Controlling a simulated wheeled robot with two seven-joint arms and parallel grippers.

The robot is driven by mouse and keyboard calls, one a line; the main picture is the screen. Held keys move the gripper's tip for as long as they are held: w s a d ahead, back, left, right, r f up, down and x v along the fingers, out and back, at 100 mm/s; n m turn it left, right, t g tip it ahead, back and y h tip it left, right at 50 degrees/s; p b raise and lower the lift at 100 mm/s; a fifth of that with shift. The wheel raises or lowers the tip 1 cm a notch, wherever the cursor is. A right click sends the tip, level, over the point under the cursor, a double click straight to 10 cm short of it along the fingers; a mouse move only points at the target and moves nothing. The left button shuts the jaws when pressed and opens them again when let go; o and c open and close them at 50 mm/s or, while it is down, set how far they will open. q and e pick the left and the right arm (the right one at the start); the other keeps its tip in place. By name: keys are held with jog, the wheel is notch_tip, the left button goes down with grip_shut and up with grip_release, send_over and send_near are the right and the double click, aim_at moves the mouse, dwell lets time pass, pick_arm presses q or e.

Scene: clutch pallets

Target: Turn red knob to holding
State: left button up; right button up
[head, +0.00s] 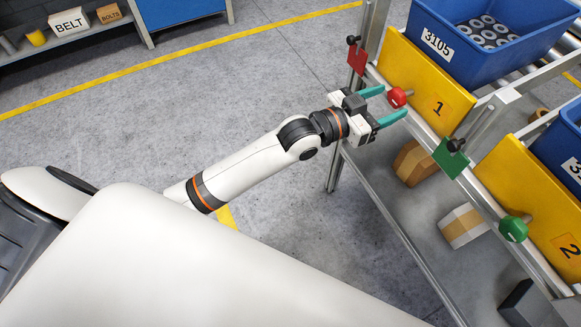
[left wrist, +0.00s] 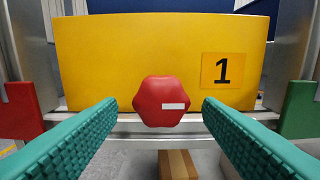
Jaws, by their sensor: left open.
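The red knob (head: 397,97) sits on the front rail below the yellow panel marked 1 (head: 425,80). In the left wrist view the red knob (left wrist: 161,101) is a hexagon with a white bar lying level, right of its middle. My left gripper (head: 389,104) is open, its teal fingers pointing at the knob. In the left wrist view the fingertips (left wrist: 160,104) stand on either side of the knob, with a gap on both sides. My right gripper is not in view.
A red plate (head: 358,60) and a green plate (head: 451,158) flank the panel. A green knob (head: 513,229) is by panel 2 (head: 535,190). A blue bin marked 3105 (head: 445,50) stands behind panel 1. Boxes (head: 463,226) lie on the lower shelf.

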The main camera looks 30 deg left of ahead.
pick_arm(q)
jog(key=p+v, duration=0.1)
jog(key=v, duration=0.8)
jog(key=a+f+n+g+y+p, duration=0.2)
jog(key=a+f+y+p, duration=0.2)
jog(key=f, duration=0.7)
jog(key=s+a+f+n+g+y+p, duration=0.1)
jog(key=a+f+p, duration=0.4)
jog(key=f, duration=0.7)
jog(key=shift+s+a+n+g+y, duration=0.3)
jog(key=shift+a+n+g+y, duration=0.15)
jog(key=shift+a+y, duration=0.8)
jog(key=shift+s+d, duration=0.1)
jog(key=shift+d, duration=0.1)
